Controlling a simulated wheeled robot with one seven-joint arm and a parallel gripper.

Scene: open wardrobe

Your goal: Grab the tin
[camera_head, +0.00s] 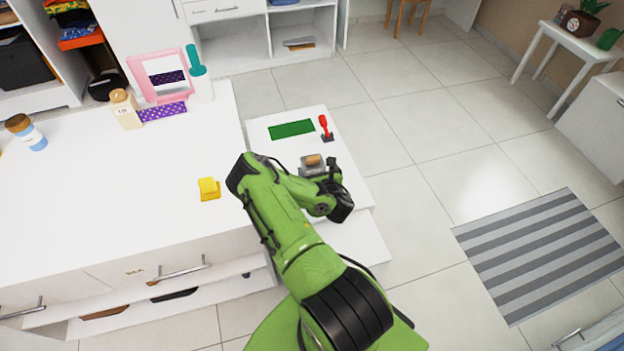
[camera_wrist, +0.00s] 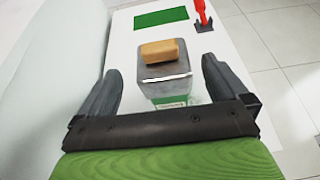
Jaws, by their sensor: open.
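The tin (camera_wrist: 168,76) is a grey metal box with a tan block (camera_wrist: 160,52) on its top. It stands on the low white surface, and it also shows in the head view (camera_head: 311,171), partly covered by my arm. My gripper (camera_wrist: 164,84) is open, with one dark finger on each side of the tin in the wrist view. The fingers look apart from the tin's sides. In the head view my gripper (camera_head: 332,178) hangs close beside the tin. A small green-edged label shows on the tin's near side.
A green mat (camera_head: 292,129) and a red-handled item on a dark base (camera_head: 326,130) lie beyond the tin. The taller white counter (camera_head: 110,190) is at the left, with a yellow object (camera_head: 209,189) near its edge. Open floor lies to the right.

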